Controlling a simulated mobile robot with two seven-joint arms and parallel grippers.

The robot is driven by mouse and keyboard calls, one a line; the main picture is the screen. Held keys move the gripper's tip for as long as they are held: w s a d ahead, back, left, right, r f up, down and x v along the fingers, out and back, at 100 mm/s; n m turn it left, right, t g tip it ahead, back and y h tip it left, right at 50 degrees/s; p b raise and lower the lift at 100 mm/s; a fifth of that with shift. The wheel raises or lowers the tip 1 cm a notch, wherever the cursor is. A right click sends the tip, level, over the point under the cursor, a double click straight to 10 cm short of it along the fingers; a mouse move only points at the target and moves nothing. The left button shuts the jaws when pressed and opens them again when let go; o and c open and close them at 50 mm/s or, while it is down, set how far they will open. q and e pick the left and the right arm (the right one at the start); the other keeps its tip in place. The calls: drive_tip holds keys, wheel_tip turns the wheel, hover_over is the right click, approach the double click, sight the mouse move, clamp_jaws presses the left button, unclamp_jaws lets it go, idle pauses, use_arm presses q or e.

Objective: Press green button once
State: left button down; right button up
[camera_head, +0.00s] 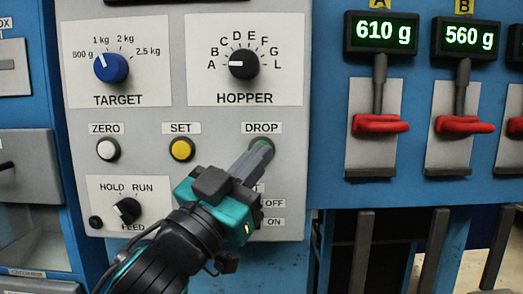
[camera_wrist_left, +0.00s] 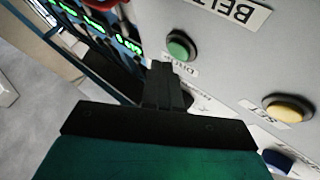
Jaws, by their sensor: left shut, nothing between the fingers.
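The green button (camera_head: 257,138) sits under the DROP label on the grey control panel (camera_head: 215,190), partly hidden in the head view by my left gripper's fingertips. My left gripper (camera_head: 262,147) is shut and empty, its tips overlapping the lower part of the button in this view. In the left wrist view the green button (camera_wrist_left: 180,46) shows whole in its dark ring, just beyond and right of the shut fingertips (camera_wrist_left: 161,70). I cannot tell whether the tips touch it. My right gripper is not in view.
A yellow SET button (camera_head: 182,149) and a white ZERO button (camera_head: 108,149) are to the left. The TARGET knob (camera_head: 111,67) and HOPPER knob (camera_head: 244,64) are above, the FEED knob (camera_head: 127,210) below. Red levers (camera_head: 380,124) under digital displays (camera_head: 381,33) stand at right.

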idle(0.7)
use_arm(q)
drive_tip(key=shift+w, duration=0.45)
drive_tip(key=shift+w, duration=0.4)
idle(0.5)
drive_tip(key=shift+s+p, duration=0.1)
drive_tip(key=shift+p, duration=0.2)
drive_tip(key=shift+s, duration=0.75)
drive_tip(key=shift+s+p, duration=0.5)
drive_tip(key=shift+s, duration=2)
drive_tip(key=shift+w+f, duration=0.1)
